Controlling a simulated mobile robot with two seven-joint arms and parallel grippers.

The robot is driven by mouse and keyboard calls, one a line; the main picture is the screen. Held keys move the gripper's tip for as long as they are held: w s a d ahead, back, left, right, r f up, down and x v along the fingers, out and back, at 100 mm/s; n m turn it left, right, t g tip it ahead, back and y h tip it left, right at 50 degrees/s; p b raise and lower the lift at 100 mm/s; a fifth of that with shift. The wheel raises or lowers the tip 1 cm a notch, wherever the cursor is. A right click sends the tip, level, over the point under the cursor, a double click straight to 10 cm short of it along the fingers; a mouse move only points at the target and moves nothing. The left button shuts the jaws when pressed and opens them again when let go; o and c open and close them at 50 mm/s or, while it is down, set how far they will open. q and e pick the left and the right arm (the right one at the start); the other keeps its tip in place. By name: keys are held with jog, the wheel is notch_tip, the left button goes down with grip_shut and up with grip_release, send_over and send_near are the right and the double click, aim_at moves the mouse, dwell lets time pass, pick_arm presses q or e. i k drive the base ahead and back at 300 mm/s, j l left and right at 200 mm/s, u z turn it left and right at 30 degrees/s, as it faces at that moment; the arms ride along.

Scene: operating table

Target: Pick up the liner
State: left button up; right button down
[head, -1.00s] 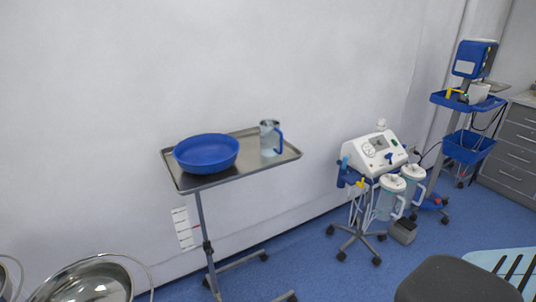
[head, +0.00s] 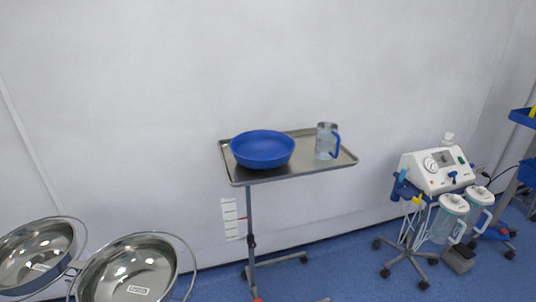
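I cannot tell for certain which thing is the liner. A clear container with a blue handle (head: 326,141) stands upright on the right part of a steel tray stand (head: 310,166). Two clear canisters with white lids, a left one (head: 446,220) and a right one (head: 474,210), hang at the front of the white suction machine (head: 436,171) at the right. Neither of my grippers shows in the head view.
A blue bowl (head: 262,149) sits on the tray's left part. Steel basins, one at the far left (head: 38,256) and one beside it (head: 128,272), stand at the lower left. Blue floor (head: 345,250) is free between tray stand and suction machine.

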aim_at(255, 149)
jog(key=i+l+u, duration=0.2)
jog(key=i+l, duration=0.15)
jog(key=l, duration=0.3)
jog(key=i+l+u, duration=0.15)
jog(key=l, duration=0.2)
jog(key=i+l+u, duration=0.1)
jog(key=l, duration=0.3)
jog(key=i+l+u, duration=0.1)
jog(key=l, duration=0.25)
jog(key=i+l+u, duration=0.1)
jog(key=l, duration=0.3)
jog(key=i, duration=0.1)
